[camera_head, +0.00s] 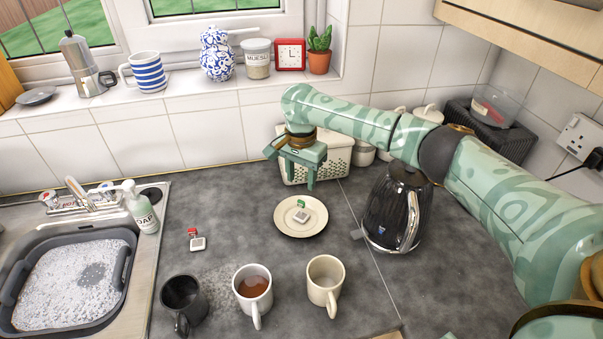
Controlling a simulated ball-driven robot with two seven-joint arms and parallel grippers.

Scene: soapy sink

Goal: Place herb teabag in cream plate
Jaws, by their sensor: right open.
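The cream plate (287,228) lies on the dark worktop in the middle of the head view. A teabag with a green tag (301,214), which looks like the herb teabag, rests in the plate. Another teabag with a red tag (197,242) lies on the worktop to the left of the plate. My right gripper (297,176) is open and empty, above and behind the plate, in front of the white basket. It is apart from the green-tagged teabag. My left gripper is not in view.
A black kettle (391,211) stands right of the plate. A black mug (183,302), a white mug of tea (253,288) and a cream mug (325,281) stand in front. A white basket (333,161) is behind. The soapy sink (72,285) is at left.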

